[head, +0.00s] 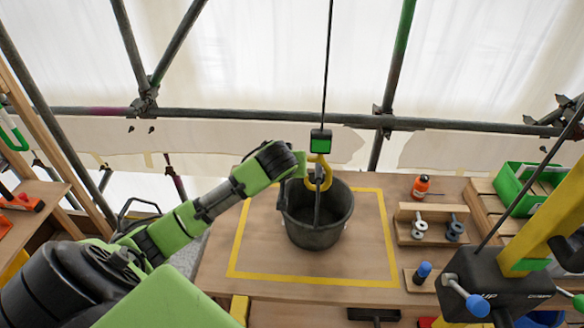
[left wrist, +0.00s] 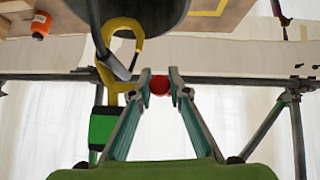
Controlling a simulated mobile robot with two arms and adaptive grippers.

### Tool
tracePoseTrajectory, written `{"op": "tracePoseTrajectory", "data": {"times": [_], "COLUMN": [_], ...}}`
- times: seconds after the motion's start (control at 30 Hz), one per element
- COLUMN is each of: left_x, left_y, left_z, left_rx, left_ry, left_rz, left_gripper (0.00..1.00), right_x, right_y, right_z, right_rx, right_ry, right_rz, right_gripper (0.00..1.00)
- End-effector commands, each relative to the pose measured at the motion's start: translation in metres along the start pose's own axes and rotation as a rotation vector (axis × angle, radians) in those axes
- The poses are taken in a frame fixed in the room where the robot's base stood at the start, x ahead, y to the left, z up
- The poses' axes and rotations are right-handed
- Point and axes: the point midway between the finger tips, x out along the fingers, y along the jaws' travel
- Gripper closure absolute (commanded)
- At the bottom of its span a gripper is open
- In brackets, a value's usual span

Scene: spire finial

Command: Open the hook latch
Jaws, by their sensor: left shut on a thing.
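The yellow hook (head: 319,178) hangs from a green and black block (head: 320,142) on a dark cable above the black bucket (head: 316,226). In the left wrist view, the bucket's grey handle runs through the hook (left wrist: 118,28). My left gripper (left wrist: 159,80) is shut on a small red knob (left wrist: 159,85) beside the hook. In the head view my left arm reaches in from the left to the hook, and the knob is hidden. Whether the latch is open or closed is not clear. My right gripper is not in view.
The bucket stands inside a yellow taped square (head: 385,240) on a wooden table. An orange bottle (head: 421,187), a wooden rack (head: 430,224) and a green bin (head: 515,190) are at the right. Scaffold pipes cross behind. A yellow post with a dark box (head: 495,275) stands front right.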

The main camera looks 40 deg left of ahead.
Motion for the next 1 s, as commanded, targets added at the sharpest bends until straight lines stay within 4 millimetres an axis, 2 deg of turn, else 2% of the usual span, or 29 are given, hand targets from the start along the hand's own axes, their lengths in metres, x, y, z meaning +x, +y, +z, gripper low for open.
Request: {"op": "tracePoseTrajectory", "data": {"times": [0.1,0.13,0.2,0.5,0.63,0.77,1.0], "left_x": [0.000,0.000,0.000,0.000,-0.007,-0.027,-0.079], "left_y": [0.000,0.000,0.000,0.000,0.001,0.001,0.001], "left_z": [0.001,0.001,0.001,0.000,0.000,0.000,0.000], "left_rx": [0.000,0.000,0.000,-0.001,-0.001,-0.001,-0.001], "left_ry": [-0.001,-0.001,-0.001,-0.001,0.000,0.002,0.001], "left_rz": [0.000,0.000,0.000,0.000,0.002,0.003,0.005], "left_gripper": [1.00,0.78,0.66,0.66,0.66,0.66,0.66], "right_x": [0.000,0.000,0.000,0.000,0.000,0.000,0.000], "right_y": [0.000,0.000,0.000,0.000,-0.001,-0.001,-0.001], "right_z": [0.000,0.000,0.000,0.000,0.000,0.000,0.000], "right_rx": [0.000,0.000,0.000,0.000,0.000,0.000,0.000], "right_ry": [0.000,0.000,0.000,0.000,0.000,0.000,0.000], "right_rz": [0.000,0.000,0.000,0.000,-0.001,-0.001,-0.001], "right_gripper": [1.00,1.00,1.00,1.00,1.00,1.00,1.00]}}
